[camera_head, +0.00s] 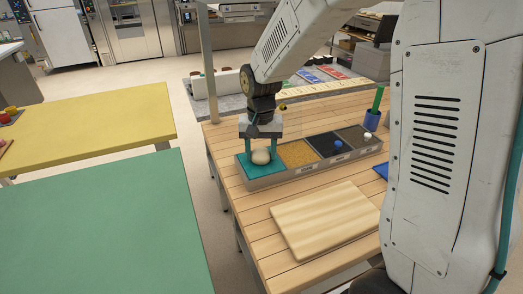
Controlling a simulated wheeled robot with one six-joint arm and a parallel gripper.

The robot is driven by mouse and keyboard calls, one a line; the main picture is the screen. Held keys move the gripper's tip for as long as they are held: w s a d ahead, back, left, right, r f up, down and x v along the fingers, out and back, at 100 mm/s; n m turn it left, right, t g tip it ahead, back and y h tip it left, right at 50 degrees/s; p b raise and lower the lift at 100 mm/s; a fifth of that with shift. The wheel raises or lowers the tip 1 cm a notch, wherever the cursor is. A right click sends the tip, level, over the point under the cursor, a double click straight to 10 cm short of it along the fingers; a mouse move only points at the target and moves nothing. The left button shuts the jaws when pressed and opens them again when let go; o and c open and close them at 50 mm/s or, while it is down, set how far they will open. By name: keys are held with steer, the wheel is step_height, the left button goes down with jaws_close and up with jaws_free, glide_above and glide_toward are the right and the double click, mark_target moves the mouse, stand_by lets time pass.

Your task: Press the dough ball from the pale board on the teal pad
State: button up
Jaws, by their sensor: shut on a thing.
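A pale beige dough ball (261,156) is between the fingers of my gripper (262,155), low over the teal pad (249,170). The pad lies in the left compartment of a grey divided tray (300,174) on the wooden table. My gripper points down and is shut on the ball. I cannot tell whether the ball touches the pad. The pale board (325,220) lies bare at the table's front.
The tray's other compartments hold a tan filling (297,154), a dark one with a blue knob (338,144), and another dark one with a pale ball (367,135). A dark blue cup (371,120) with a green stick stands behind the tray's right end. A grey post rises at the table's back left.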

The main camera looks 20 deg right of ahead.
steer(key=shift+r, duration=3.95)
